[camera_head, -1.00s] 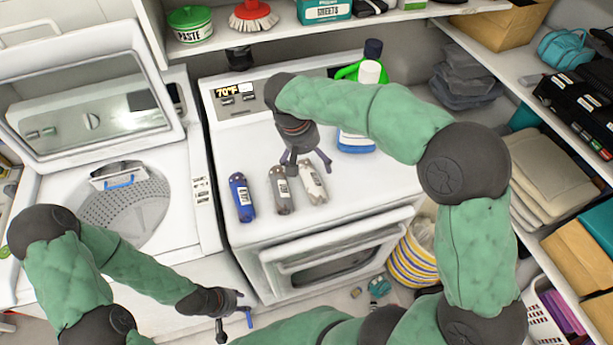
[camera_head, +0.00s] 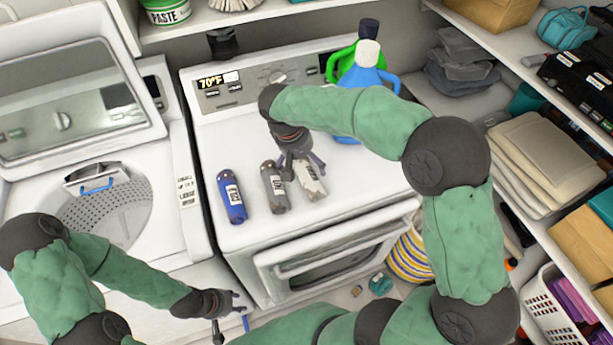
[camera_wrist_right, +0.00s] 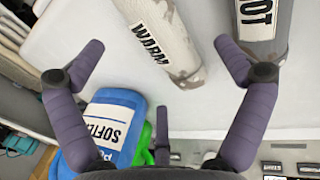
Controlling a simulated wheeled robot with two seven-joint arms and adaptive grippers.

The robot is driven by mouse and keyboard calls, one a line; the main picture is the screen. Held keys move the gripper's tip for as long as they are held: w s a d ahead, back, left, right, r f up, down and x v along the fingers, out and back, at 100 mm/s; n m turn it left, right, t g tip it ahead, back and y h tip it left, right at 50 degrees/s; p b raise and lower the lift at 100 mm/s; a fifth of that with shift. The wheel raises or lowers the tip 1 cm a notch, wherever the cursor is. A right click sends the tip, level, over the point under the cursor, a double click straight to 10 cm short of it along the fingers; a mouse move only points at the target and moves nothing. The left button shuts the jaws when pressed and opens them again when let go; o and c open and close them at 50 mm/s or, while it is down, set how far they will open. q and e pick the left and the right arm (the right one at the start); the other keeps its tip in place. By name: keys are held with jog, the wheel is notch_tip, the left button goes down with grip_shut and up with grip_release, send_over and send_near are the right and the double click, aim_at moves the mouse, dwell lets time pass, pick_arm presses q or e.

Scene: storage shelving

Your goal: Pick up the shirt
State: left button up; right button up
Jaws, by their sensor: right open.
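No garment that I can clearly name as the shirt shows; dark folded cloths (camera_head: 460,65) lie on the right shelf. Three rolled or bottle-like labelled items lie on the white appliance top: a blue one (camera_head: 232,199), a grey one (camera_head: 274,190) and a whitish one (camera_head: 312,182). In the right wrist view, the whitish one (camera_wrist_right: 163,45) reads "WARM" and the grey one (camera_wrist_right: 262,30) shows "OT". My right gripper (camera_head: 297,163) is open and empty, just above the whitish and grey ones; its spread fingers also show in the wrist view (camera_wrist_right: 160,52). My left gripper (camera_head: 232,314) looks open and empty, low in front.
A blue bottle (camera_head: 366,82) and a green one (camera_head: 344,62) stand behind my right gripper. An open washer (camera_head: 130,235) is on the left. Shelves with folded cloth (camera_head: 545,165) line the right. A striped basket (camera_head: 408,258) stands on the floor.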

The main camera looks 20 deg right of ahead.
aim_at(308, 170)
jog(key=x, duration=0.2)
jog(key=b+x, duration=0.1)
jog(key=x, duration=0.2)
jog(key=shift+w+d+f+b, duration=0.1)
jog(key=shift+w+f+b, duration=0.2)
jog(key=shift+w+b, duration=0.05)
jog(key=c, duration=1.2)
